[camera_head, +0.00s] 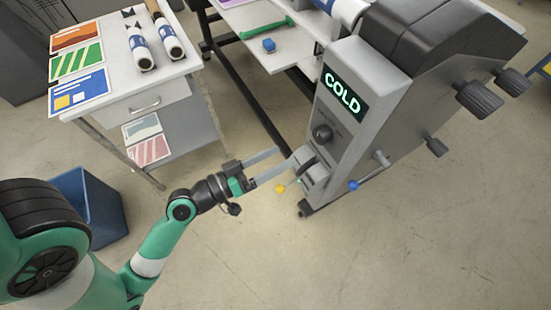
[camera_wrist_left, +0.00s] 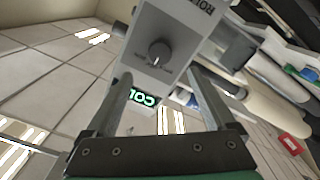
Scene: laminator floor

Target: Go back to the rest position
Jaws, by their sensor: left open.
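My left gripper (camera_head: 272,168) is open and empty in the head view. Its two long fingers point right, towards the lower front of the grey laminator (camera_head: 343,80), close to the dark knob (camera_head: 322,133) and the grey part below it. I cannot tell whether a fingertip touches the machine. In the left wrist view the open fingers (camera_wrist_left: 160,90) show apart, with the laminator's panel, its round knob (camera_wrist_left: 160,53) and the lit display (camera_wrist_left: 143,97) beyond and between them. The display reads "COLD" in the head view. My right gripper is not in view.
A white table (camera_head: 130,70) with coloured prints and rolls stands at upper left. A blue bin (camera_head: 90,205) is beside my left arm. The floor at lower right is clear.

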